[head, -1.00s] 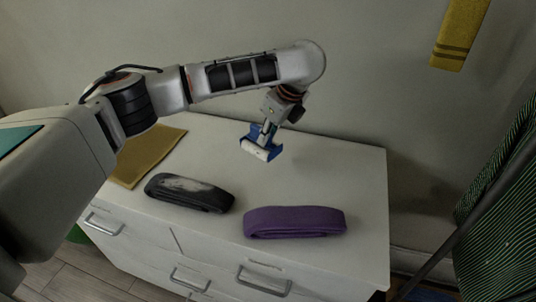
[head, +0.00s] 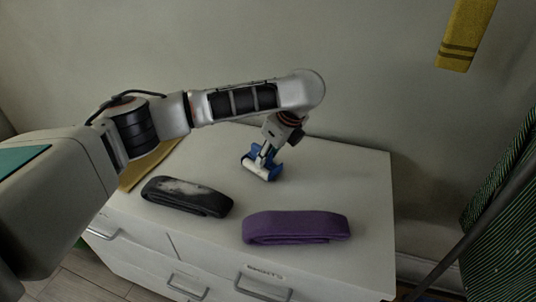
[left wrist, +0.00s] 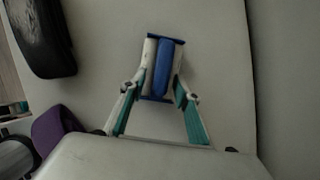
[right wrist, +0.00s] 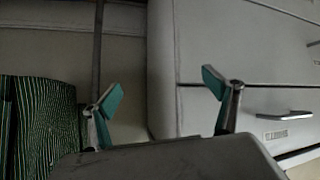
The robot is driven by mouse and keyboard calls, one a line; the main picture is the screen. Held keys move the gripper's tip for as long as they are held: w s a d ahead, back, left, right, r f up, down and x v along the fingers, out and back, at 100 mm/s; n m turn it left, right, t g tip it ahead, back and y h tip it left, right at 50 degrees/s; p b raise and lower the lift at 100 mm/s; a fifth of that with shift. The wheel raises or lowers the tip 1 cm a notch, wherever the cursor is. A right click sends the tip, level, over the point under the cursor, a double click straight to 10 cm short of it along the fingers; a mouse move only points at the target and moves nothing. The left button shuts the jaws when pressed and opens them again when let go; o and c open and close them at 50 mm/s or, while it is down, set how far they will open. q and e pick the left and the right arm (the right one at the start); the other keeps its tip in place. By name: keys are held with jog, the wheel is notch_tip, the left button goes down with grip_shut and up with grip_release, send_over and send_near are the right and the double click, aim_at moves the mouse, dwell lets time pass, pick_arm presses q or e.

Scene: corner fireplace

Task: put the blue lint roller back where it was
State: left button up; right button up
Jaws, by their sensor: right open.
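The blue lint roller (head: 262,168), blue with a white roll, is at the top of the white dresser (head: 340,190), behind the purple folded belt. My left gripper (head: 268,154) points down at it. In the left wrist view the lint roller (left wrist: 162,70) sits between the two fingertips, which appear to touch its sides. The roller is at or just above the dresser top; I cannot tell whether it touches. My right gripper (right wrist: 162,92) is open and empty, beside the dresser front in the right wrist view.
A purple folded belt (head: 297,227) and a dark grey one (head: 188,196) lie near the dresser's front edge. A mustard cloth (head: 150,166) lies at the left, partly behind my arm. The dresser top right of the roller is clear. A striped green cloth (head: 505,225) hangs at the right.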

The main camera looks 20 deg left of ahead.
pick_arm(q)
jog(key=p+v, duration=0.2)
jog(key=v, duration=0.4)
jog(key=shift+r+p, duration=0.3)
jog(key=shift+p, duration=0.1)
jog(key=p+v, duration=0.2)
jog(key=v, duration=0.3)
jog(key=shift+s+d+r, duration=0.1)
jog(key=shift+d+r, duration=0.1)
jog(key=shift+r, duration=0.05)
pick_arm(e)
jog(key=r, duration=0.2)
jog(key=s+a+r, duration=0.1)
jog(key=shift+w+r, duration=0.15)
pick_arm(q)
jog(key=shift+f, duration=0.1)
pick_arm(e)
jog(key=shift+r, duration=0.1)
